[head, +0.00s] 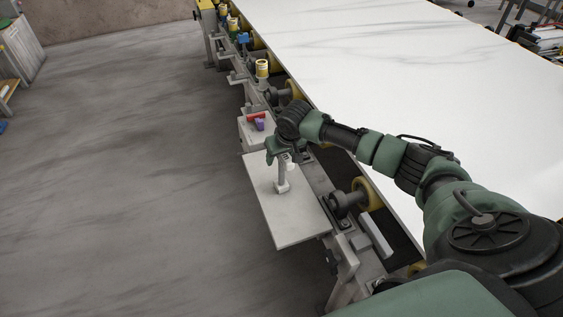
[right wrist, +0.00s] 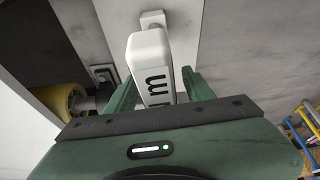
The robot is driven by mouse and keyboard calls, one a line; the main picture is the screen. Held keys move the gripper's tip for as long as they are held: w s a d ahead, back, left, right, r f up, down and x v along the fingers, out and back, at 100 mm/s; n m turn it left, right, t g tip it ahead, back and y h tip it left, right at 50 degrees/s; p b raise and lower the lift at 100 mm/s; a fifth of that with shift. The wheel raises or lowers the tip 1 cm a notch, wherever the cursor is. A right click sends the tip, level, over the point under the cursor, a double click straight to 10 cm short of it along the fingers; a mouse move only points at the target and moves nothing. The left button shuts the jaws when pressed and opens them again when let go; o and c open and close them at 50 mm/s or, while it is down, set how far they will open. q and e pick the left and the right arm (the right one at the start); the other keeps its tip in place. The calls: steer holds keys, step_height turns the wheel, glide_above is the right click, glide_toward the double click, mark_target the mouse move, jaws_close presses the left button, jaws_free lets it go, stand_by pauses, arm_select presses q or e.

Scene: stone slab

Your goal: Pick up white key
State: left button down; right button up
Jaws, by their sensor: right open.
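The white key (head: 283,177) stands roughly upright over a small light side shelf (head: 265,215) in the head view, with its foot low near the shelf surface. In the right wrist view, the white key (right wrist: 150,58) is a block with dark lettering on its face and a narrower light end beyond it. My right gripper (head: 277,154) reaches down at the key's upper end. In the right wrist view, my right gripper (right wrist: 160,80) is open, with its green fingers on either side of the key. I cannot tell whether they touch it. My left gripper is out of view.
A large white stone slab (head: 400,70) on a roller frame fills the right side. A yellow roller (head: 368,193) is beside the shelf. Red and purple items (head: 257,121) lie just beyond the shelf. Open grey floor (head: 130,160) is on the left.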

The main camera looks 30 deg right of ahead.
jaws_close()
steer(key=shift+r, duration=0.1)
stand_by(1.2)
